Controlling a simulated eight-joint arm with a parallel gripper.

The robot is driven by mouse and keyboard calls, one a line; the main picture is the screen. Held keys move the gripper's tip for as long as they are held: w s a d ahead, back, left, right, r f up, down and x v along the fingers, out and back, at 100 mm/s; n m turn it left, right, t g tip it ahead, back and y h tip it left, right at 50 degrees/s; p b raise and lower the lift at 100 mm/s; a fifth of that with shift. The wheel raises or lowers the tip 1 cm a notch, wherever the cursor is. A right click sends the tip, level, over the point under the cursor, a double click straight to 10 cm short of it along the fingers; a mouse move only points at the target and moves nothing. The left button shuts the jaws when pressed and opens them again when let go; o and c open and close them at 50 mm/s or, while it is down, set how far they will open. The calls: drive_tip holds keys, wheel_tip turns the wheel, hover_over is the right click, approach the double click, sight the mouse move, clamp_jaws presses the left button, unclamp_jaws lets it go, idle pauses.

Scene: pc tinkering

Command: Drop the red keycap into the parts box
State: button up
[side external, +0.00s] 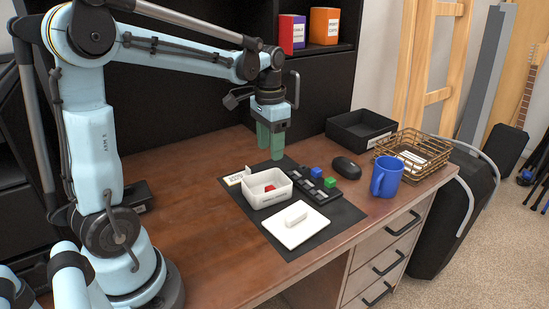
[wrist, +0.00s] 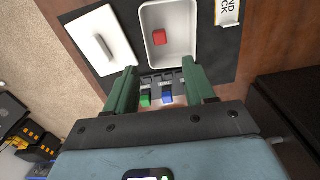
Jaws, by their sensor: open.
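The red keycap (side external: 270,188) lies inside the white parts box (side external: 267,201), which sits open on the dark mat. My gripper (side external: 270,154), with green fingers, hangs above the desk just behind the box. In the wrist view my gripper (wrist: 159,70) has its fingers well apart, with nothing held between them.
A black key strip (side external: 325,190) with blue (side external: 316,172) and green (side external: 330,182) keycaps lies beside the box. The white lid (side external: 292,237) lies in front. A mouse (side external: 346,168), blue mug (side external: 386,179), wire basket (side external: 411,165) and black tray (side external: 359,135) stand to the right.

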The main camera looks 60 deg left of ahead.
drive_tip(key=shift+r, duration=1.65)
drive_tip(key=s+d+f+t, duration=0.3)
drive_tip(key=s+d+t, duration=0.4)
drive_tip(key=d, duration=0.5)
drive_tip(key=shift+s+f+n, duration=0.15)
drive_tip(key=shift+f+n, duration=0.15)
drive_tip(key=shift+f, duration=0.05)
